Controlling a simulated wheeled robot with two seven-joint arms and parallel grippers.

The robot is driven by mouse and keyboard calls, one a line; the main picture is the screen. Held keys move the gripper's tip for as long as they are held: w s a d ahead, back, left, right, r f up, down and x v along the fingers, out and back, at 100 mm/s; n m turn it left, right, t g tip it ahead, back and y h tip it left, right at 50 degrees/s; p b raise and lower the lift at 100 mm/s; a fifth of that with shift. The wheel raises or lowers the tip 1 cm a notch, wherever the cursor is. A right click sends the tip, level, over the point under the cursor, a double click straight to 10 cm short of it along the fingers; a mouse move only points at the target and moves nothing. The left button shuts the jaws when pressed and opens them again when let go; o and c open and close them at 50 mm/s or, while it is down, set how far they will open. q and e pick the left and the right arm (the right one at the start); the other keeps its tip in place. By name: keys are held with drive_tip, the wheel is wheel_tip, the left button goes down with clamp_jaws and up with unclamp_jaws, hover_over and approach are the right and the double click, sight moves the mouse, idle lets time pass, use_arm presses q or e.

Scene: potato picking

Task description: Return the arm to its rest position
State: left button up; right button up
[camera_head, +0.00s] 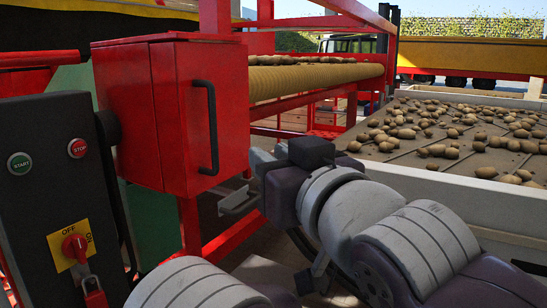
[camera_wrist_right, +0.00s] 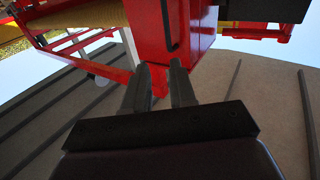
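My right arm comes in from the lower right. Its gripper (camera_head: 232,203) is just below and right of the red cabinet (camera_head: 122,116), near the lower end of the black door handle (camera_head: 212,128). In the right wrist view, the two dark fingers (camera_wrist_right: 160,68) stand apart with nothing between them. The red cabinet (camera_wrist_right: 180,18) appears beyond their tips. A grey and white arm link of mine shows at the bottom edge of the head view. My left gripper is not seen.
A control panel (camera_head: 40,195) with START and STOP buttons and a red switch (camera_head: 75,247) stands at the left. A roller conveyor (camera_head: 310,80) runs behind the cabinet. A pale-walled bed (camera_head: 440,182) with many potatoes (camera_head: 437,150) lies at the right.

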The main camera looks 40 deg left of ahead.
drive_tip(key=w+d+f+m+t+h+p, duration=0.1)
drive_tip(key=w+d+f+m+h+p, duration=0.15)
drive_tip(key=w+f, duration=0.35)
drive_tip(key=w+d+f+m+h+p, duration=0.1)
drive_tip(key=w+d+f+h, duration=0.2)
drive_tip(key=w+d+f, duration=0.15)
drive_tip(key=w+d+f+m+g+h+p, duration=0.15)
drive_tip(key=w+d+f+h, duration=0.4)
drive_tip(key=d+f, duration=0.6)
drive_tip(key=s+d+f+m+g+h+p, duration=0.1)
drive_tip(key=s+d+f+m+h+p, duration=0.1)
drive_tip(key=d+f, duration=0.4)
drive_tip(key=s+d+f+m+g+h+p, duration=0.1)
drive_tip(key=d+f+m+p, duration=0.15)
drive_tip(key=d, duration=0.55)
use_arm(q)
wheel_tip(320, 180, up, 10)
drive_tip(key=p, duration=0.1)
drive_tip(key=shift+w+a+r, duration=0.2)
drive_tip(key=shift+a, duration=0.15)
use_arm(e)
drive_tip(key=s+d+f+m+g+h, duration=0.2)
drive_tip(key=s+d+f+g, duration=0.3)
drive_tip(key=s+d, duration=0.5)
wheel_tip(320, 180, down, 2)
drive_tip(key=shift+s+d+f+m, duration=0.15)
drive_tip(key=shift+s+d+m, duration=0.3)
drive_tip(key=shift+s, duration=0.45)
